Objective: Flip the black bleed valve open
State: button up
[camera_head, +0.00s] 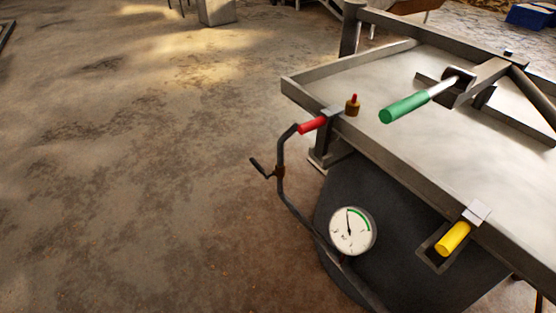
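A small black lever (260,168), which looks like the bleed valve, sticks out to the left of a bent dark pipe (281,185) beside the metal table. It slants up and left from a small brown joint (277,173) on the pipe. The pipe runs down past a round white gauge (352,231) with a green arc; its needle points nearly straight up. My gripper is not in view, and nothing touches the lever.
The rimmed metal table (420,160) carries a green-handled lever (405,107) and a brass fitting with a red top (352,105). A red handle (311,125) and a yellow handle (453,238) sit at its edge. A dark drum (400,270) stands below. Floor to the left is clear.

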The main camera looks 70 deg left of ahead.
aim_at(254, 162)
jog(key=u, duration=2)
jog(key=i+j+u, duration=0.15)
jog(key=i, duration=0.6)
jog(key=i+j+u, duration=0.15)
jog(key=i, duration=0.6)
